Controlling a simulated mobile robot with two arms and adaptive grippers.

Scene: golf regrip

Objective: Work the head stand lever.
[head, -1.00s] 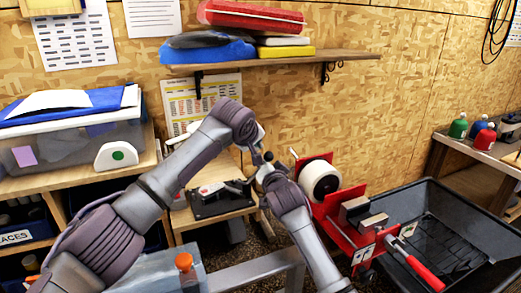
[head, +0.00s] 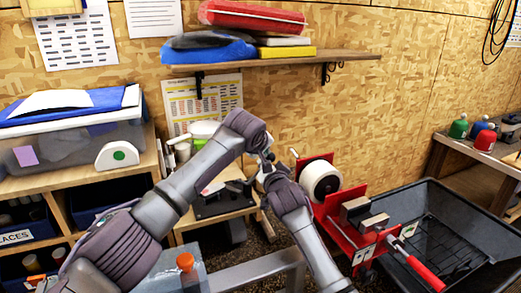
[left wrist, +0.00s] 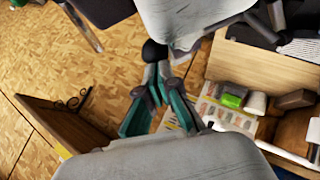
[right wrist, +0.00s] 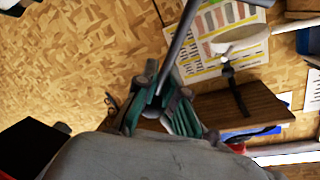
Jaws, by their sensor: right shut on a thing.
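My left gripper (head: 262,157) comes down from the raised left arm, close to my right gripper (head: 270,170); they overlap in the head view. In the left wrist view the teal-padded fingers (left wrist: 158,75) draw together beside a black round knob (left wrist: 154,52); whether they grip it is unclear. In the right wrist view my right gripper (right wrist: 163,82) is shut on a slim grey rod (right wrist: 182,35) that runs upward. A red stand (head: 340,225) to the right carries a white roll (head: 321,180) and a red-handled lever (head: 425,271). I cannot tell which part is the head stand lever.
A black tub (head: 455,215) stands right of the red stand. A wooden shelf (head: 350,55) with cases is on the wall behind. A black device (head: 222,203) sits on a low bench to the left.

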